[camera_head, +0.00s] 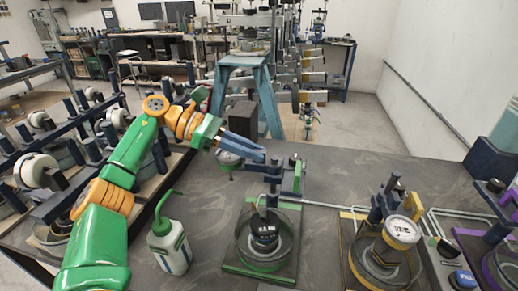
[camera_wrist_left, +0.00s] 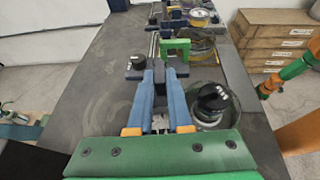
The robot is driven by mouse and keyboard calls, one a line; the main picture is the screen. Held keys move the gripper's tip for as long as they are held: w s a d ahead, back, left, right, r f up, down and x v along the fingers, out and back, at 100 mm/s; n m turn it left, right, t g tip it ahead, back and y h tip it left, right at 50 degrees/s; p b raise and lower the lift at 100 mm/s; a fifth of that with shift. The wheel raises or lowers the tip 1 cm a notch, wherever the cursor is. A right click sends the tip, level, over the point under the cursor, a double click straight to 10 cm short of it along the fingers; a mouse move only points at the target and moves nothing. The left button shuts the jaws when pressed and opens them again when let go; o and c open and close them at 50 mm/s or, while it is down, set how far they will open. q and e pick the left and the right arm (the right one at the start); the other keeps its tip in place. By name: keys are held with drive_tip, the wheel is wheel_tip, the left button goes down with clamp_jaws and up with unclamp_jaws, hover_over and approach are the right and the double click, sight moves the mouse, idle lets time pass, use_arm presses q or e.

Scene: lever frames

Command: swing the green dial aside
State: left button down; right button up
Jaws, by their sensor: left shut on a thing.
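The green dial (camera_head: 229,158), a small round gauge with a pale face and green rim, hangs beside a dark post (camera_head: 272,178) above a ring-shaped cell holding a black weight (camera_head: 264,231). My left gripper (camera_head: 262,156) reaches over it from the left, its blue fingers partly covering the dial. In the left wrist view the fingers (camera_wrist_left: 162,76) are closed together near the post, by a green bracket (camera_wrist_left: 177,50). The exact part gripped is hidden between the fingers. The black weight (camera_wrist_left: 212,96) shows to their right. My right gripper is not in view.
A white squeeze bottle (camera_head: 169,249) with a green spout stands left of the cell. A second cell with a yellow-rimmed dial (camera_head: 402,232) stands to the right, with a purple one beyond. The tabletop behind the post (camera_head: 350,172) is clear.

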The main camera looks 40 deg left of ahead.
sight(223, 152)
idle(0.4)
use_arm(q)
drive_tip(key=c, duration=0.8)
unclamp_jaws()
drive_tip(key=shift+w+d, duration=0.1)
drive_tip(key=shift+c, duration=0.2)
drive_tip(key=p+v, duration=0.1)
drive_tip(key=v, duration=0.6)
drive_tip(key=shift+r, duration=0.1)
